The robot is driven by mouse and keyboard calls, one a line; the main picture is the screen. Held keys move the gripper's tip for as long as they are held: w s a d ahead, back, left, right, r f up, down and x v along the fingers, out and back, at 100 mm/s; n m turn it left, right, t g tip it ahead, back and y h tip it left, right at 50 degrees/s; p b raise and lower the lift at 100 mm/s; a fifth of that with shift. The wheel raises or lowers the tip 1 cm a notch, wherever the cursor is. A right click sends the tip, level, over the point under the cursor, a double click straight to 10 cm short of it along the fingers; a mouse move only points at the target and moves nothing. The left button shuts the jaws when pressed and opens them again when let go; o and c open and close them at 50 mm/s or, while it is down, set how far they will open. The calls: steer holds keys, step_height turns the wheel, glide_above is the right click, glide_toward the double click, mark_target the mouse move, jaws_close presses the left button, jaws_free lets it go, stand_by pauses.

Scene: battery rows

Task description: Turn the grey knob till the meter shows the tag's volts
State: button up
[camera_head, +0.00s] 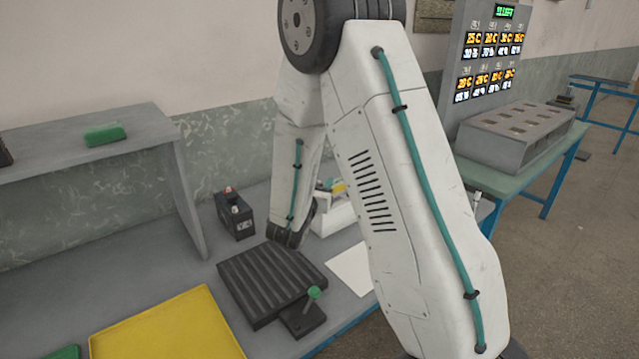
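I cannot make out a grey knob, a meter or a volts tag; my arm covers the middle of the view and may hide them. A black box (235,215) with a red and a pale terminal on top and a small marking on its front stands on the grey bench, left of my arm. A white box (333,216) with yellow and red items in it is partly hidden behind my arm. My gripper does not show; the arm's lower end is partly hidden too.
A yellow tray (165,330) is front left. A grey shelf (60,150) holds a green block (104,134). A display board (488,65) stands right.

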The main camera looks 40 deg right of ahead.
steer(key=shift+c, duration=0.4)
jaws_close()
steer(key=shift+m+g+h, duration=0.3)
steer(key=shift+m+g, duration=0.1)
steer(key=shift+g, duration=0.1)
steer(key=m+g+h, duration=0.1)
steer(key=m+g, duration=0.1)
steer(key=g, duration=0.1)
steer(key=m+g+h, duration=0.1)
steer(key=m+g, duration=0.1)
steer(key=g, duration=0.2)
steer(key=shift+w+m+h, duration=0.1)
steer(key=shift+m+h, duration=0.2)
steer(key=shift+m, duration=0.1)
steer(key=m+g, duration=0.2)
steer(key=g, duration=0.2)
steer(key=m+g, duration=0.3)
steer(key=g, duration=0.1)
steer(key=shift+y, duration=0.4)
steer(key=shift+m+g, duration=0.4)
steer(key=shift+g, duration=0.1)
steer(key=shift+o, duration=0.4)
jaws_free()
